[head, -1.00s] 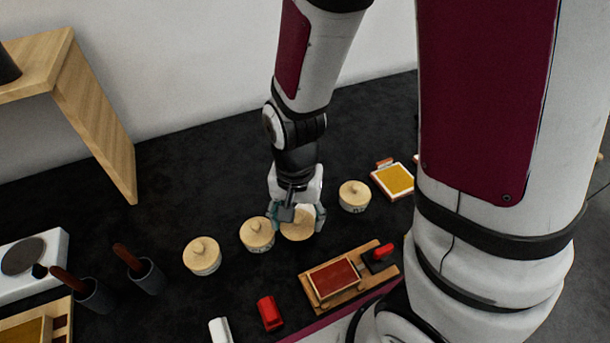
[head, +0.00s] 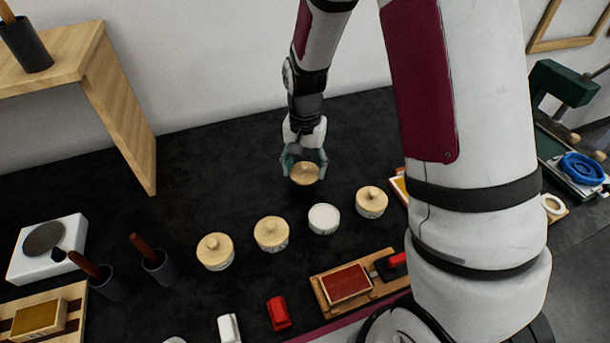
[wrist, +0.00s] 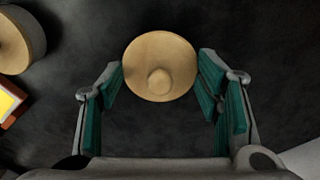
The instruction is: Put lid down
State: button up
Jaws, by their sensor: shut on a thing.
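My gripper (head: 304,163) is shut on a round wooden lid (head: 305,175) with a small knob, its fingers on either side of the lid. In the wrist view the lid (wrist: 160,62) sits between the teal finger pads (wrist: 160,82). In the head view it appears beyond the row of jars, over the dark table. I cannot tell how high the lid is above the table.
Lidded jars stand on both sides of the white jar: two to the left (head: 271,233) and one to the right (head: 371,202). A wooden tray with a red pad (head: 347,284) lies in front. The dark table (head: 200,190) behind the row is mostly clear.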

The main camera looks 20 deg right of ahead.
aim_at(305, 170)
jog(key=shift+s+f, duration=0.15)
jog(key=shift+f, duration=1.5)
jog(key=shift+f, duration=0.1)
jog(key=o, duration=0.9)
jog(key=shift+o, duration=0.2)
notch_tip(305, 170, up, 12)
jog(key=shift+r, duration=0.1)
jog(key=s+r+n+t, duration=0.2)
jog(key=s+r+n, duration=0.1)
jog(key=s+r, duration=0.5)
jog(key=s+r+n+t, duration=0.2)
jog(key=s+r+n, duration=0.2)
jog(key=s+r, duration=0.4)
jog(key=s, duration=0.7)
jog(key=shift+t, duration=0.4)
